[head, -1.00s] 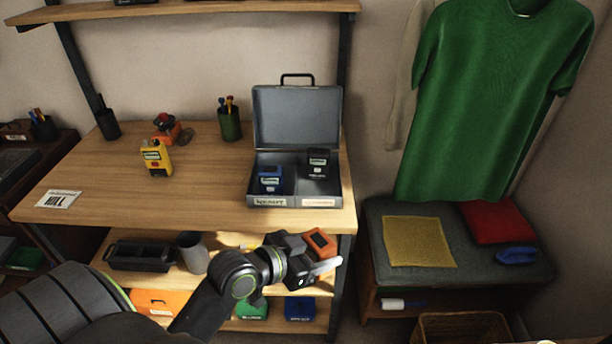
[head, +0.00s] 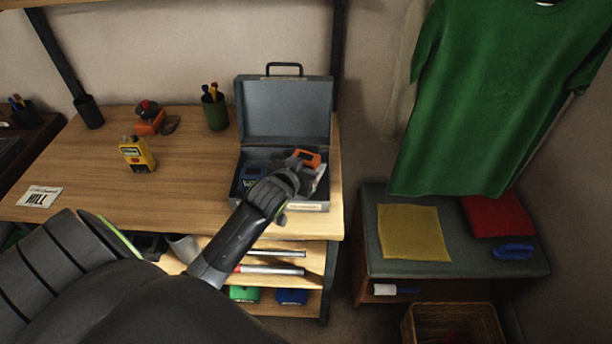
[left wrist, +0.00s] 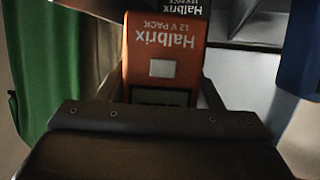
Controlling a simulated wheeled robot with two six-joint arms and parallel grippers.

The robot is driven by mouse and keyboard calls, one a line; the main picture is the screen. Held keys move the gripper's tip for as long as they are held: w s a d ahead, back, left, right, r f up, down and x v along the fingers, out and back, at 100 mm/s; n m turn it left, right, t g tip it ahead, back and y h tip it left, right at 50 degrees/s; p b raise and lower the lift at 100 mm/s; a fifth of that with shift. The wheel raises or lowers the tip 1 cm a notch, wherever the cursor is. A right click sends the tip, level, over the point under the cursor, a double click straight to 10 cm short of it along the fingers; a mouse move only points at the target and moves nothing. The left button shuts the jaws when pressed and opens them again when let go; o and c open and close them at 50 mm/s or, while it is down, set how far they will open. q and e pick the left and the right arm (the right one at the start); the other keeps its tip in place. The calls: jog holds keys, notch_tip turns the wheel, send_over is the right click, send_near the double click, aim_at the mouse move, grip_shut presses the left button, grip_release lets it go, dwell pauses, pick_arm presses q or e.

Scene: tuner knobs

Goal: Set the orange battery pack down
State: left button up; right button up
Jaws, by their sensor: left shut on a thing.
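My left gripper (head: 311,166) is shut on the orange battery pack (head: 305,157) and holds it over the right part of the open grey case (head: 285,112). In the left wrist view the orange pack (left wrist: 165,48) sits between the fingers, with its "Halbrix 12 V PACK" lettering upside down. A black pack (left wrist: 182,6) shows just beyond it, and a blue pack (left wrist: 301,45) is at the right edge. In the head view the blue pack (head: 255,175) is in the case's left compartment; my gripper hides the black one. Whether the orange pack touches anything is unclear.
The case stands at the right end of the wooden desk (head: 185,200). A yellow device (head: 137,154), a red-orange object (head: 149,119) and a green pen cup (head: 214,108) stand left of it. The desk's middle is clear. The raised lid is behind my gripper.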

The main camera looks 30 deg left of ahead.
pick_arm(q)
notch_tip(320, 180, down, 4)
jog(key=shift+w+r, duration=0.1)
jog(key=shift+r, duration=0.15)
jog(key=shift+f, duration=0.25)
pick_arm(e)
jog(key=shift+w+r, duration=0.1)
jog(key=shift+w, duration=0.8)
pick_arm(q)
jog(key=shift+f, duration=0.1)
jog(key=o, duration=0.9)
jog(key=shift+o, duration=0.2)
pick_arm(e)
jog(key=shift+s+a, duration=0.1)
jog(key=shift+s, duration=0.1)
pick_arm(q)
jog(key=v, duration=1.2)
jog(key=shift+b, duration=0.45)
pick_arm(e)
jog(key=shift+f, duration=0.5)
